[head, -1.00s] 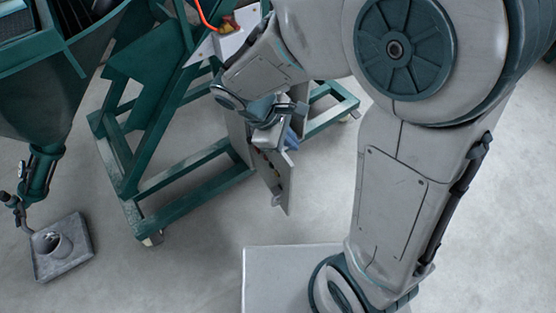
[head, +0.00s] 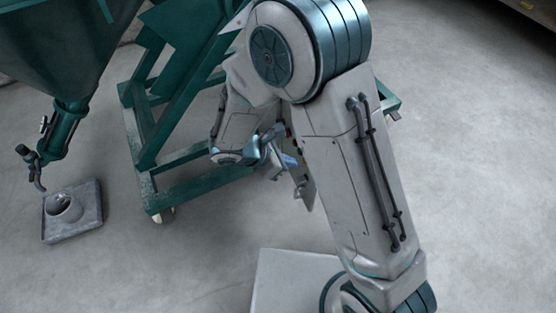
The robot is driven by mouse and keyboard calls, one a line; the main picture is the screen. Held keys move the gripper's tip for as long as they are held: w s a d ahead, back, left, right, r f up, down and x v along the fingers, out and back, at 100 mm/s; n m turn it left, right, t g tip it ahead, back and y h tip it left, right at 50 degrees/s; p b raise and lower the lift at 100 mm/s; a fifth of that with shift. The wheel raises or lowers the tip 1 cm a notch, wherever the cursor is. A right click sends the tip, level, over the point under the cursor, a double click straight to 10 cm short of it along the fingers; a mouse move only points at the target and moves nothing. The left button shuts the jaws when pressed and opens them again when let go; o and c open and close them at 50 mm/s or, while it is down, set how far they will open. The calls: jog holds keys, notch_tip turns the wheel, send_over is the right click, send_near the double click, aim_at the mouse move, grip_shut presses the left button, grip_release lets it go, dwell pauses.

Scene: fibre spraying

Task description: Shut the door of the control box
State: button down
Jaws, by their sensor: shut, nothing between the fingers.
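The control box's door (head: 306,188) is a thin grey panel. It stands out at an angle from the green frame, and its lower part shows beside my forearm. Most of the control box is hidden behind my arm, so how far the door stands open is hard to tell. My gripper (head: 284,162) is shut and empty, just left of the door panel and close to it. Whether it touches the door cannot be made out.
The green wheeled frame (head: 202,190) stands behind my arm. A green hopper (head: 55,55) with a spout hangs at the left, above a grey tray (head: 88,222) holding a cup. The pale floor on the right is clear.

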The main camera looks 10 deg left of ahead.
jog(key=w+d+f+b, duration=0.1)
jog(key=w+d+f, duration=0.1)
jog(key=d, duration=0.3)
jog(key=shift+w+d, duration=0.15)
jog(key=shift+w, duration=0.25)
